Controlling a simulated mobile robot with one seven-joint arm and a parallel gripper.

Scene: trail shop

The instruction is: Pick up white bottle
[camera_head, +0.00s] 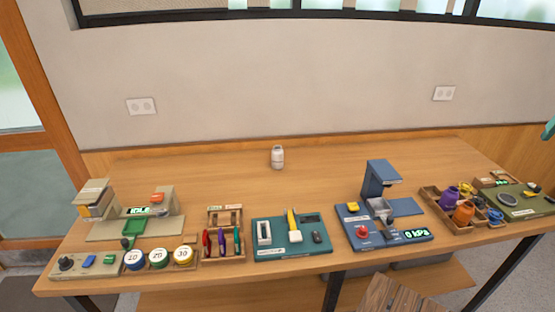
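A small white bottle (277,158) stands upright on the wooden table (220,175), near its back edge and about the middle of its length. It has a narrow neck, and nothing touches it.
Along the front stand a beige device (135,222), numbered discs (158,258), a wooden pen rack (222,245), a teal tray (290,239) and a blue press (381,180). A divided wooden tray (432,194) holds coloured pots at right. The table around the bottle is clear.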

